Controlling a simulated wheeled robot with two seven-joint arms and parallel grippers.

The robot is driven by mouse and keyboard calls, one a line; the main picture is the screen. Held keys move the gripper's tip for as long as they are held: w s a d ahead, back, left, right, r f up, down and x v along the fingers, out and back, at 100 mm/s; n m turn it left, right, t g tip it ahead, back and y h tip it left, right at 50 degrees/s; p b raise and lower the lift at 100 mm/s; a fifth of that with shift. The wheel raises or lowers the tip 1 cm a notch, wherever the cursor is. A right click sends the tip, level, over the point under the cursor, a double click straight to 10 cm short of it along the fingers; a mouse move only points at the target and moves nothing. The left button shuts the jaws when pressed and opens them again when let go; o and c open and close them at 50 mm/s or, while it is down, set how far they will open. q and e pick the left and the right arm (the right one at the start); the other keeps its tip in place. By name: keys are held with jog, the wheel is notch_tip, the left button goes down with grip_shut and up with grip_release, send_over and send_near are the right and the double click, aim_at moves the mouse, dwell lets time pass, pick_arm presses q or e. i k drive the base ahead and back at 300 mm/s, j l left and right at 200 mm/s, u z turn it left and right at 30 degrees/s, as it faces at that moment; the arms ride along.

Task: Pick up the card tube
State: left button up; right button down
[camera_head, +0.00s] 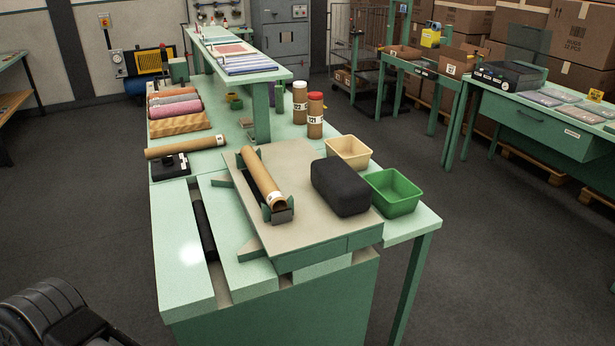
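Several brown card tubes are in the head view, and I cannot tell which one the task means. One open-ended card tube (262,177) lies tilted in a dark cradle on the raised grey board, with a label at its near end. Another long tube (185,147) lies across the bench at the left, with a white label at its right end. Two labelled tubes stand upright: one with a red cap (315,117) and one with a pale cap (300,97). Neither of my grippers is in view.
Right of the cradle are a black rounded block (341,186), a cream bin (348,152) and a green bin (393,192). A black device (170,166) sits near the left tube. Rolled fabrics (176,108) lie behind. A raised shelf (238,52) stands over the bench.

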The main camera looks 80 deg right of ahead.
aim_at(275, 200)
jog(key=z, duration=3.4)
